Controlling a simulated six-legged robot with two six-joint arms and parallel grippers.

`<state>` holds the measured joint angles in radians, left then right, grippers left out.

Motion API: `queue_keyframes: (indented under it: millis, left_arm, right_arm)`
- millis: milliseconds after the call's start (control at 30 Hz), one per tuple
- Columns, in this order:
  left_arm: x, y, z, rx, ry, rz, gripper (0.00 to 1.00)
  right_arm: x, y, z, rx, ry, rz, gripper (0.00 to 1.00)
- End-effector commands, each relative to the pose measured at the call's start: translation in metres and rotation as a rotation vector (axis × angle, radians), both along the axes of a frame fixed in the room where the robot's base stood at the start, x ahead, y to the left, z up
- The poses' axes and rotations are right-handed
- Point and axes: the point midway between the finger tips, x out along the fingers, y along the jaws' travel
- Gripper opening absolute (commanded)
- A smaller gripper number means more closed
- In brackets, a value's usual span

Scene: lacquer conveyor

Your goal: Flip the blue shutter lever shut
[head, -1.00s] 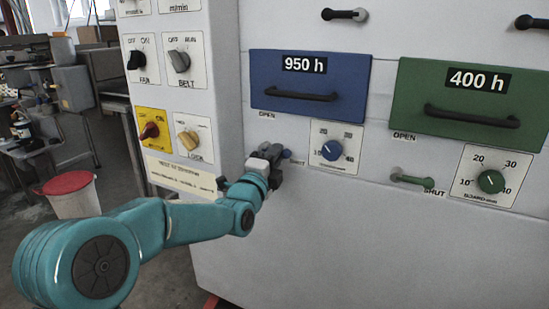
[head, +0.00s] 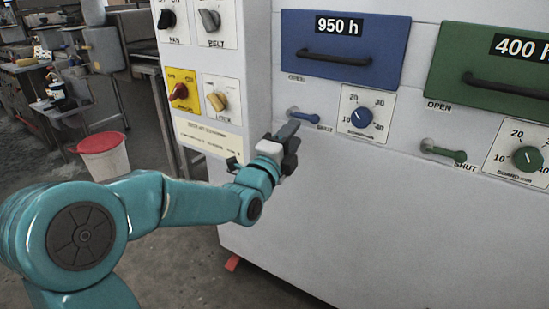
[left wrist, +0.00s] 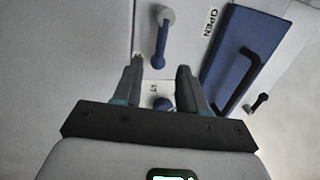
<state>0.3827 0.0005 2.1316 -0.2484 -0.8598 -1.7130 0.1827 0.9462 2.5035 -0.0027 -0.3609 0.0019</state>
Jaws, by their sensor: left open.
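The blue shutter lever (head: 304,116) sticks out of the white machine front below the blue 950 h panel (head: 345,50). It lies nearly level, with its round end to the right, by the SHUT label (head: 323,127). In the left wrist view the lever (left wrist: 160,45) hangs down from its grey pivot, its end towards a partly hidden label. My left gripper (head: 288,130) is just below and left of the lever end. In the wrist view its fingers (left wrist: 159,82) are apart, nothing is between them, and the lever end is beyond the tips. My right gripper is not in view.
A blue dial (head: 361,117) sits right of the lever. A green lever (head: 443,151) and green dial (head: 527,158) are farther right. The switch panel (head: 207,100) with red and yellow knobs stands out at the left. A bin (head: 104,160) stands on the floor.

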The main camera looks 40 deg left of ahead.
Motion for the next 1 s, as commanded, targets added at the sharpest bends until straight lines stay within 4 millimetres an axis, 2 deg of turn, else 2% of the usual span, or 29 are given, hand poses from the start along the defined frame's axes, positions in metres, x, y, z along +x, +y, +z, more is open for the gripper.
queue_keyframes:
  millis: [33,200,400,600,1000]
  left_arm:
    - [-0.015,-0.003,-0.003,0.0,0.001,0.002,0.42]
    - [-0.054,-0.014,-0.011,0.0,0.001,0.001,0.42]
    - [-0.082,-0.023,-0.017,0.002,0.001,0.0,0.42]
    - [-0.09,-0.025,-0.019,0.0,0.0,-0.001,0.42]
    - [-0.09,-0.025,-0.019,0.0,0.0,-0.001,0.42]
  right_arm:
    - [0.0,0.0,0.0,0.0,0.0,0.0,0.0]
    - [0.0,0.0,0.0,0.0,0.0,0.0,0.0]
    - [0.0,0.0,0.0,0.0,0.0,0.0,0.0]
    - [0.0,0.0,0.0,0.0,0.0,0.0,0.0]
    - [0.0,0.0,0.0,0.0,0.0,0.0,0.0]
